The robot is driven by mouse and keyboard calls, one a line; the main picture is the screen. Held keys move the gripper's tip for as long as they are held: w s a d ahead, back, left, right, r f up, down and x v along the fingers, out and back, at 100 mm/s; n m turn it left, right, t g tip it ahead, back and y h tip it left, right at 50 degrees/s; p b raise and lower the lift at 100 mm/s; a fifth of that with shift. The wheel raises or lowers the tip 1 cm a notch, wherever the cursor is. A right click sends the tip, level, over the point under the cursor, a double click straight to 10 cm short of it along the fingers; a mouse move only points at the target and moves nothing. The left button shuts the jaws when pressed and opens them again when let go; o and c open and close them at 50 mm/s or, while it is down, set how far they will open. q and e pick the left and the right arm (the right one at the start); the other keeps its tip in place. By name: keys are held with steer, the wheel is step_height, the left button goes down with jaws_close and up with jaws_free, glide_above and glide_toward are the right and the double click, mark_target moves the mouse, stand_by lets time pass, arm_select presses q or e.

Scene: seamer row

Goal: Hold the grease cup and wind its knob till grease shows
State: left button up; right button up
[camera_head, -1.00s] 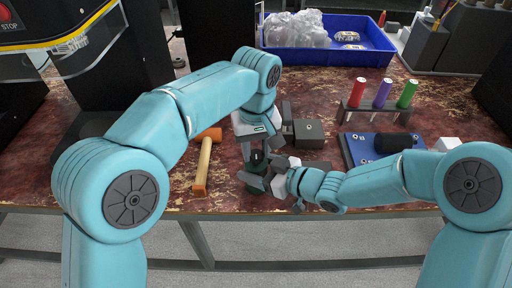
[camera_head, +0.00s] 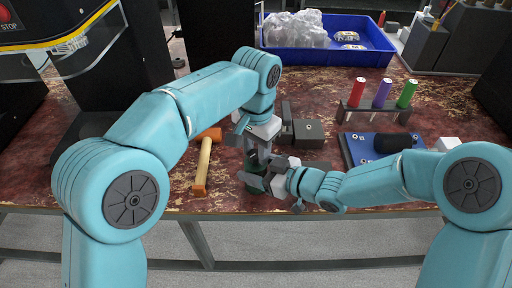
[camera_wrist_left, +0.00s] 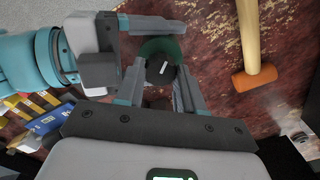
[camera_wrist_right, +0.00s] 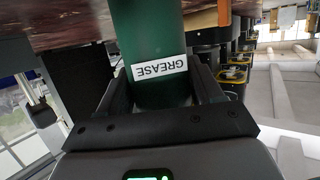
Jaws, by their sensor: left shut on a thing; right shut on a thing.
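The grease cup (camera_head: 252,188) is a dark green cylinder near the table's front edge, upright in the head view. Its white GREASE label (camera_wrist_right: 160,68) shows in the right wrist view. My right gripper (camera_head: 264,180) is shut on the cup's body from the right. My left gripper (camera_head: 257,152) points down from above and is shut on the black knob (camera_wrist_left: 158,72), which has a white mark. The green cup top (camera_wrist_left: 176,47) shows around the knob in the left wrist view. I cannot see any grease; the fingers partly hide the cup.
A hammer with an orange head (camera_head: 209,134) lies left of the cup. Behind are a grey block (camera_head: 308,131), a rack of red, purple and green tubes (camera_head: 372,114) and a blue bin (camera_head: 356,59). A blue board (camera_head: 358,151) lies to the right.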

mark_target(256, 154)
arm_select(q)
steer(key=shift+m, duration=1)
steer(key=o, duration=1)
steer(key=shift+o, duration=0.2)
step_height(256, 154, up, 12)
